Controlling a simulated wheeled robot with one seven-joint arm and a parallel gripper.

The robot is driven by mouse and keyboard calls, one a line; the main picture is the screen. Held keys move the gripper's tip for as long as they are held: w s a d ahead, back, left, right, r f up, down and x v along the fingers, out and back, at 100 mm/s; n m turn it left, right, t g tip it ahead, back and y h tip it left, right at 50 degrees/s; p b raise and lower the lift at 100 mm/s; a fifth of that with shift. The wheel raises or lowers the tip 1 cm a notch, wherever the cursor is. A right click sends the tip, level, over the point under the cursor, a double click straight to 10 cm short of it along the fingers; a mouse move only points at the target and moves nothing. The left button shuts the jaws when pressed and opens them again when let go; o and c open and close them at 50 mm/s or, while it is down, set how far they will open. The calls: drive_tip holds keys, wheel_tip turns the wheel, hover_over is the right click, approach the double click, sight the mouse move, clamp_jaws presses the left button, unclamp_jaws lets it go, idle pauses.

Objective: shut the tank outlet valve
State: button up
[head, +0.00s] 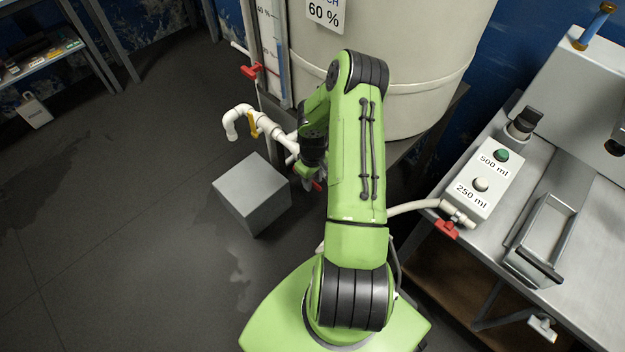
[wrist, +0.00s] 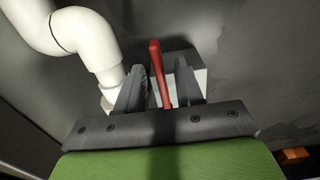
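The large cream tank (head: 420,60) stands at the top middle of the head view. A red valve handle shows low by the tank's white pipework, mostly hidden behind my arm (head: 318,187). In the wrist view the red lever (wrist: 157,65) stands between the two grey fingers of my gripper (wrist: 160,85), with a small gap on each side. I cannot tell whether a finger touches it. My gripper in the head view (head: 309,180) is partly hidden by my arm. The valve body is hidden below the gripper.
A white pipe elbow (wrist: 88,38) runs close left of the fingers. White pipework with a yellow handle (head: 253,124) juts out over a grey box (head: 252,193). Other red handles sit on the gauge (head: 252,71) and by the bench dispenser (head: 447,229).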

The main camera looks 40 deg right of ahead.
clamp_jaws()
idle(1.4)
